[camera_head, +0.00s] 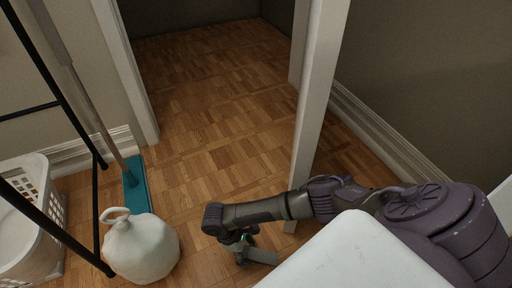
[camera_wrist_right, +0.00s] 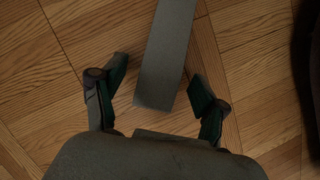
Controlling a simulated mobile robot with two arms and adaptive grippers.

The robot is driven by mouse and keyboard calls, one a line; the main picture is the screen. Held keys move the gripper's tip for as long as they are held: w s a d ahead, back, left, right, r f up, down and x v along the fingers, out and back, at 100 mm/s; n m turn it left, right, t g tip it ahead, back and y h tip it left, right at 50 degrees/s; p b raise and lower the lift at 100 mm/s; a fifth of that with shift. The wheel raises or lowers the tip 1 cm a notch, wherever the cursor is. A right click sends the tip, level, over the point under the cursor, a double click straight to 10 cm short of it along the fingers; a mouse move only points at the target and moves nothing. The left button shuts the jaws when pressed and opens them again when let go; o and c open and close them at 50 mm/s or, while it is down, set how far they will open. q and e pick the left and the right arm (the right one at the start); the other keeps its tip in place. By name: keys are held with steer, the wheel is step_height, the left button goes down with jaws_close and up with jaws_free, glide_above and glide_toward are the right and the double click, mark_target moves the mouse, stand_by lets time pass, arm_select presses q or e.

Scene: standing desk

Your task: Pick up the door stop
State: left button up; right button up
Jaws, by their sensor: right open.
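The door stop, a long flat grey piece, lies on the wood floor in the right wrist view (camera_wrist_right: 166,50). Its near end is between the two fingers of my right gripper (camera_wrist_right: 157,88), with a gap on each side. My right gripper is open and points down at the floor. In the head view, my right gripper (camera_head: 240,247) is low in the middle, partly hidden by its own wrist. A grey piece that looks like the door stop (camera_head: 262,257) shows just right of it. My left gripper is not in view.
A teal broom (camera_head: 136,188), a black metal frame (camera_head: 98,212) and a white basket (camera_head: 36,245) are further left. A white door frame post (camera_head: 316,100) rises behind my right arm. Parquet floor beyond is clear.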

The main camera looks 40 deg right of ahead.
steer(key=shift+c, duration=0.3)
steer(key=c, duration=1.2)
steer(key=shift+r, duration=0.1)
